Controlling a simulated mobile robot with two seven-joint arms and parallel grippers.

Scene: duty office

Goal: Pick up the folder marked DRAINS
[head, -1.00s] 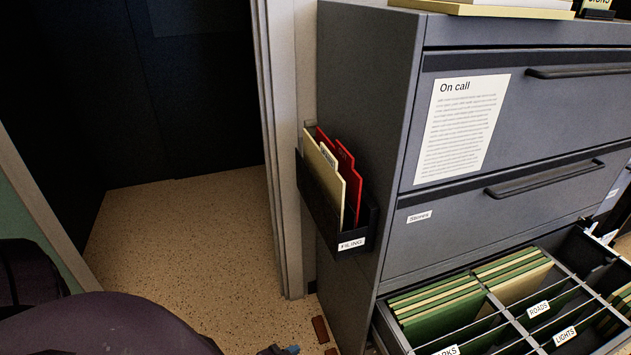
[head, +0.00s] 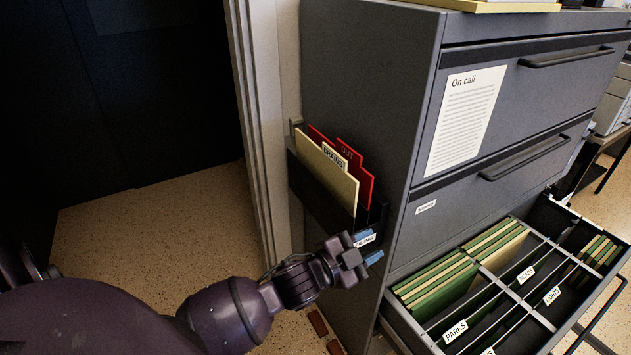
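A cream folder (head: 318,170) with a tab that seems to read DRAINS (head: 334,156) stands in a black wall pocket (head: 318,196) on the cabinet's left side. A red folder (head: 355,168) with a tab reading OUT stands behind it in the same pocket. My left gripper (head: 371,249) is in front of the pocket's lower right corner, below the folders, and partly covers the pocket's label. Its blue-tipped fingers are apart with nothing seen between them. My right gripper is not in view.
A grey filing cabinet (head: 370,75) fills the centre. Its bottom drawer (head: 400,312) is pulled out at the right, with green and cream folders and dividers marked PARKS, ROADS and LIGHTS. A white door frame (head: 256,130) stands left of the pocket. Speckled floor (head: 150,225) is clear at left.

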